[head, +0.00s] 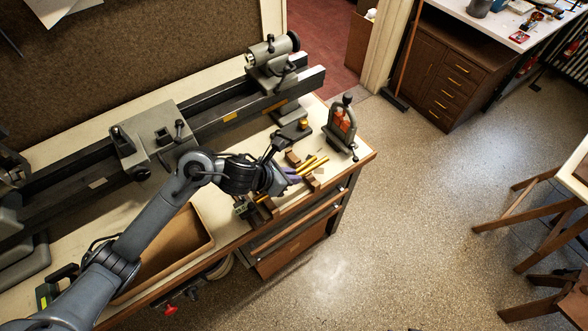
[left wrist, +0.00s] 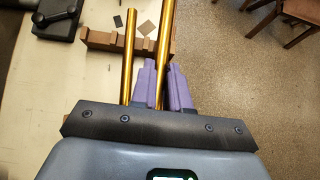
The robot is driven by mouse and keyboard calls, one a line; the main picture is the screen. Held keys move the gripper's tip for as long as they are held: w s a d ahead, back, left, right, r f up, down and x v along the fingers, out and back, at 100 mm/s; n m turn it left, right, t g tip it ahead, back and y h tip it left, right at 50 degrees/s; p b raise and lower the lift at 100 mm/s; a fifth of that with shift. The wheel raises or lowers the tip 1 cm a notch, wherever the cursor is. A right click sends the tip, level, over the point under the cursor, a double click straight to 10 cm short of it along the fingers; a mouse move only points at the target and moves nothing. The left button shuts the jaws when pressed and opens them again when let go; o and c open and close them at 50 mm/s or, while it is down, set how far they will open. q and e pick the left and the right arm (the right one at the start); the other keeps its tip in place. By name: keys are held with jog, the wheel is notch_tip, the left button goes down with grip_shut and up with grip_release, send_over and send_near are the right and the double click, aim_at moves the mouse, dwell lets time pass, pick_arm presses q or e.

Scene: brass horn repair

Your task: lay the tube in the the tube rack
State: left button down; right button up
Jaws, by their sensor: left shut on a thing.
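My left gripper (head: 291,176) has purple fingers and is shut on a brass tube (left wrist: 165,45), low over the bench's front edge. The held tube runs between the fingers (left wrist: 163,85) and reaches out past them across the brown notched tube rack (left wrist: 100,41). I cannot tell whether it touches the rack. A second brass tube (left wrist: 130,58) lies alongside to the left, also crossing the rack. In the head view the rack's brown blocks (head: 293,158) show beside the tubes (head: 315,164). The gripper hides the tubes' near ends. My right gripper is out of view.
A grey metal stand with an orange part (head: 341,126) stands at the bench's right corner. A lathe (head: 215,115) runs along the back. A brown open tray (head: 170,255) lies to the left.

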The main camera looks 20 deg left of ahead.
pick_arm(q)
jog(key=shift+f+b, duration=1.45)
jog(key=shift+f, duration=0.5)
jog(key=shift+f+b, duration=0.45)
jog(key=shift+f, duration=0.1)
jog(key=shift+f+b, duration=0.8)
jog(key=shift+b, duration=0.1)
jog(key=c, duration=1)
grip_release()
jog(key=shift+c, duration=0.2)
